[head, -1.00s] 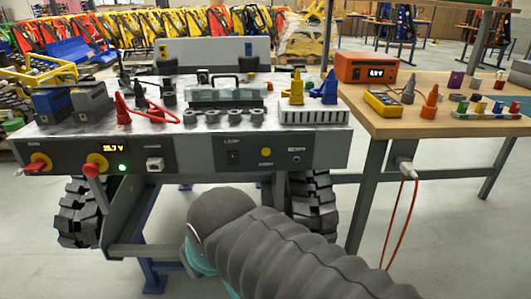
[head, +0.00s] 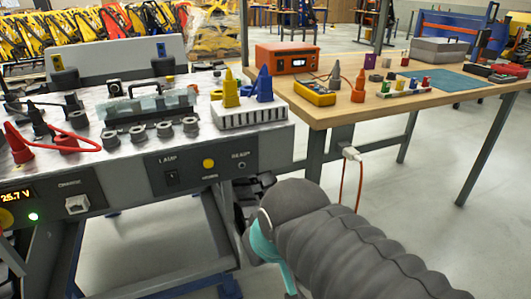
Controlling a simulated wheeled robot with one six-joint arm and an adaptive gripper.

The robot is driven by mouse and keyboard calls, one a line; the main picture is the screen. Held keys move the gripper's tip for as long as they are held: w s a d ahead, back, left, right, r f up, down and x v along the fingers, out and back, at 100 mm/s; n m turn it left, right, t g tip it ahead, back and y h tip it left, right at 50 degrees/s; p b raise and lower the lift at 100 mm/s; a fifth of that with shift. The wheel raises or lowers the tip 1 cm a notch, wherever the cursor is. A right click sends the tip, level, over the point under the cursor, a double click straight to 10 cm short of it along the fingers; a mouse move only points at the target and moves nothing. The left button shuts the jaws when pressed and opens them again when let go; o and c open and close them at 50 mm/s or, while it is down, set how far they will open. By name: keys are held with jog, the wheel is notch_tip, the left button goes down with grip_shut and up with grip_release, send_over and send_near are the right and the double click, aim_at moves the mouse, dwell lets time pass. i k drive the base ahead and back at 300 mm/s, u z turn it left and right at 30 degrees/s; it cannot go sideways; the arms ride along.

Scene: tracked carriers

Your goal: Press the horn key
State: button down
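A round yellow button (head: 208,163) is set in the dark front panel (head: 150,170) of the carrier. The small label by it is too blurred to read, so I cannot tell for sure that it is the horn key. It stands between a black rocker switch (head: 172,178) under a "LAMP" label and a small round socket (head: 242,166). My arm, in a grey ribbed sleeve, reaches in from the lower right, below and right of the button. Nothing touches the button.
A lit display (head: 16,196) reads 25.7 V, with a green light (head: 33,217) below it. Yellow and blue connectors stand on a white block (head: 250,115) above the panel. A wooden workbench (head: 345,112) stands close on the right, with an orange cable (head: 359,185) hanging beneath. Floor is open at lower right.

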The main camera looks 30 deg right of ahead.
aim_at(208, 164)
jog(key=z, duration=0.5)
jog(key=k, duration=0.85)
jog(key=u, duration=1.45)
